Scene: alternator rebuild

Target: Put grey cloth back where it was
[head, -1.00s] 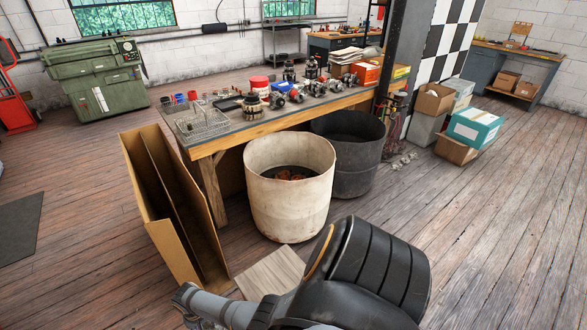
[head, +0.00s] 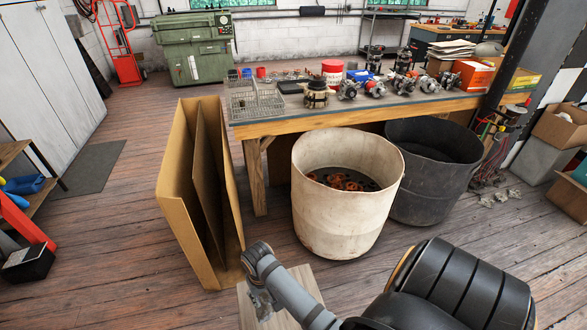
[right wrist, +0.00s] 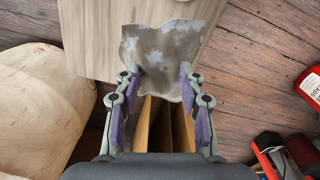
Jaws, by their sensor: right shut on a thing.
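The grey cloth (right wrist: 165,50), thin and blotched with brown stains, shows in the right wrist view. My right gripper (right wrist: 158,78) is shut on its near edge, and the cloth spreads out beyond the fingertips. Behind it shows a pale wood-grained board (right wrist: 95,30); I cannot tell whether the cloth touches it. In the head view my right gripper (head: 262,303) is small, low in the picture, in front of the pale board (head: 300,280). I cannot make out the cloth there. My left gripper is in neither view.
A cardboard divider box (head: 185,190) stands left of the cream bin (head: 340,220). A dark bin (head: 425,180) is beside it. The workbench (head: 270,128) behind carries alternator parts and a wire basket (head: 255,103). Open floor (head: 110,220) lies to the left.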

